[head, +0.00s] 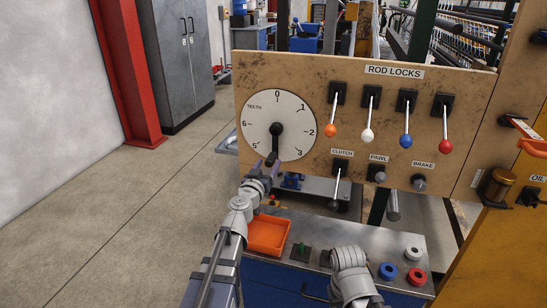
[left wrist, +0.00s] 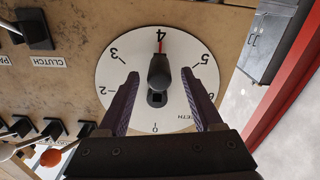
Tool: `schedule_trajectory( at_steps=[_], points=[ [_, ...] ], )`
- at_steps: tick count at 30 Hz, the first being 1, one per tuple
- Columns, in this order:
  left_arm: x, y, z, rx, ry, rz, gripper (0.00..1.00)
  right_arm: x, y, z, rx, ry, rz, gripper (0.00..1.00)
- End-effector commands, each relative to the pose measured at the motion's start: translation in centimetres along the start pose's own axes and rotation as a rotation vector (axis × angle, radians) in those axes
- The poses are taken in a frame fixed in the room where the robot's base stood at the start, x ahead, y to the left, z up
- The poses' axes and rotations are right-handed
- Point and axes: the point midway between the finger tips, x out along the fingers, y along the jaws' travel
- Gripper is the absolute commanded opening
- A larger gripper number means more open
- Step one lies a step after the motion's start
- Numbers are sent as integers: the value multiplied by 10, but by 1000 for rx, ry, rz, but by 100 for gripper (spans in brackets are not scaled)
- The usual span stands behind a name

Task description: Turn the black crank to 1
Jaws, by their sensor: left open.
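The black crank (head: 276,140) sits at the middle of a white round dial (head: 256,120) marked TEETH, on a brown panel. The crank hangs downward in the head view. In the left wrist view, where the dial shows upside down, the crank (left wrist: 159,72) points at 4, with a thin red mark at its tip. The number 1 (head: 303,107) is at the dial's upper right. My left gripper (head: 271,160) is at the lower part of the dial. In the left wrist view its open fingers (left wrist: 160,74) stand on either side of the crank, with gaps showing. My right gripper is not visible.
Rod-lock levers with orange, white, blue (head: 406,140) and red knobs are right of the dial. Below them are the clutch lever (head: 337,185), pawl and brake knobs. An orange tray (head: 268,235) and coloured rings (head: 415,277) lie on the bench below.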

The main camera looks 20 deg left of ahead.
Motion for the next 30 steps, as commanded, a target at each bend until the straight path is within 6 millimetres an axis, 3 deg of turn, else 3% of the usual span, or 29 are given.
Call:
schedule_trajectory(
  at_steps=[9, 20, 30],
  points=[
    [52, 0, 0, -1, -1, 1, 67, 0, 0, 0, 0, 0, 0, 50],
    [60, 1, 0, 0, -1, 1, 67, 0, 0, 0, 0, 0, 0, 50],
    [59, 1, 0, 0, -1, 1, 30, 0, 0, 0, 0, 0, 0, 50]
  ],
)
